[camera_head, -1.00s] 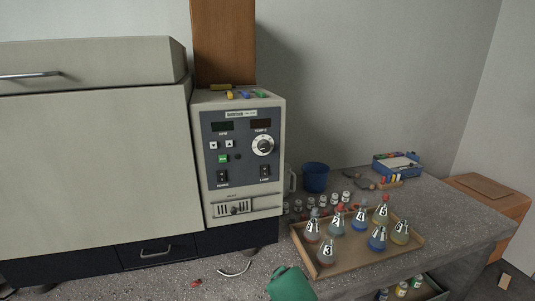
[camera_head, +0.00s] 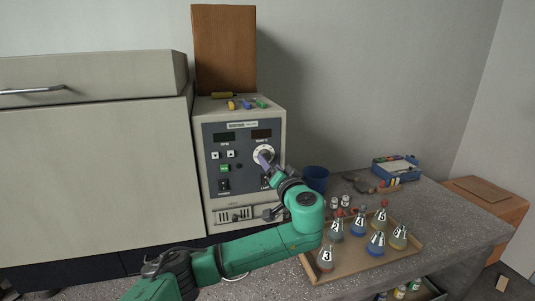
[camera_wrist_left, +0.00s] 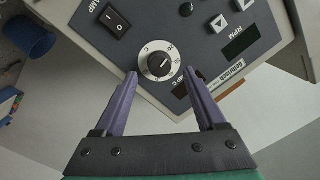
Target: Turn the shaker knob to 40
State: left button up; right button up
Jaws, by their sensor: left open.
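The shaker (camera_head: 215,190) is a beige unit with a dark grey control panel. Its round temperature knob (camera_head: 263,153) has a white dial ring and sits at the panel's upper right. In the left wrist view the knob (camera_wrist_left: 158,64) has a black centre with a white pointer line; the dial numbers are too small to read surely. My left gripper (camera_head: 264,161) is at the knob in the head view, partly covering it. In the left wrist view its purple fingers (camera_wrist_left: 160,78) are open, one on each side of the knob, and do not appear to grip it. My right gripper is not in view.
A power switch (camera_head: 223,186) and a lamp switch (camera_wrist_left: 115,22) are on the panel. A tray (camera_head: 338,272) of numbered flasks stands on the bench at right, close to my left arm. A blue cup (camera_head: 316,178) and a blue box (camera_head: 396,167) are behind it.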

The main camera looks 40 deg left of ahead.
aim_at(266, 157)
pick_arm(q)
jog(key=x, duration=0.3)
jog(key=shift+r+p, duration=0.15)
jog(key=shift+p, duration=0.2)
jog(key=shift+w+a, duration=0.25)
jog(key=shift+a, duration=0.05)
grip_shut()
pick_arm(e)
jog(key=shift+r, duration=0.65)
